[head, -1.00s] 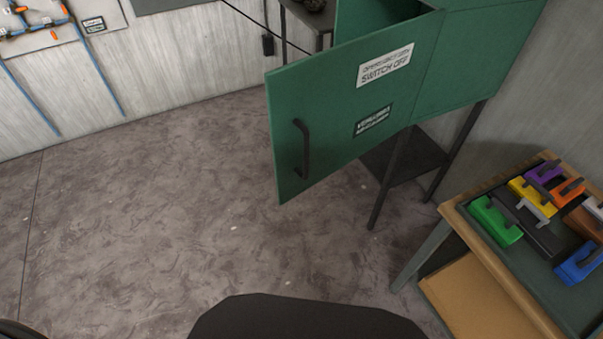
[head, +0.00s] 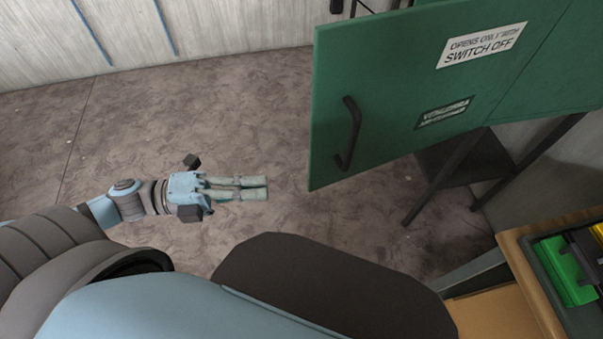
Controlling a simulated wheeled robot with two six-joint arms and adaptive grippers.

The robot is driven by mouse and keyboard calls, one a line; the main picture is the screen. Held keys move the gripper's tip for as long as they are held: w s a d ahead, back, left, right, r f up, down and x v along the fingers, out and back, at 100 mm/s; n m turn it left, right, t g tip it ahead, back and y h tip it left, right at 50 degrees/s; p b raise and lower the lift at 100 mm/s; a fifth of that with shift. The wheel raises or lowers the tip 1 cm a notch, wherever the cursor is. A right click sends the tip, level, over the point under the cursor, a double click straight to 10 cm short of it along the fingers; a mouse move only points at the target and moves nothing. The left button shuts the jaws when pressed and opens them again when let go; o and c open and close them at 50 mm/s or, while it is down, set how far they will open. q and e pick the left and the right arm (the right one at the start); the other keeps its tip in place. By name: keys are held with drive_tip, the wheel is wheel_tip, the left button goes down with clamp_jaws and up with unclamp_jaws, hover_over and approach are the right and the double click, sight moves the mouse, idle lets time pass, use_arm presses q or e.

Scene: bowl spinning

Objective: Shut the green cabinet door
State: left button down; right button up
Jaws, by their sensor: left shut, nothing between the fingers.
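The green cabinet door (head: 390,110) stands swung open in the upper right of the head view. It has a dark bar handle (head: 349,134) near its free left edge and two sign labels. The cabinet body is mostly cut off at the top right. My left gripper (head: 266,188) reaches in from the left over the floor, fingers together and pointing right. It is empty and a short way left of and below the door's lower left corner, apart from it. My right gripper is not in view.
The cabinet stands on dark legs with a low shelf (head: 462,160). A wooden-edged bench (head: 520,270) with a tray holding a green block (head: 565,272) is at the lower right. Open floor (head: 230,110) lies left of the door, up to a pale wall (head: 220,25).

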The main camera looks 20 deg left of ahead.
use_arm(q)
drive_tip(key=b+x, duration=0.2)
drive_tip(key=x, duration=0.9)
drive_tip(key=shift+g, duration=0.3)
drive_tip(key=w+a+b, duration=0.1)
drive_tip(key=w+a, duration=0.2)
drive_tip(key=shift+a+r, duration=0.1)
drive_tip(key=shift+a, duration=0.1)
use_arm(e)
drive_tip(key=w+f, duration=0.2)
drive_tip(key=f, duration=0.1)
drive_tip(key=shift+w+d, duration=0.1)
use_arm(q)
drive_tip(key=shift+d, duration=0.1)
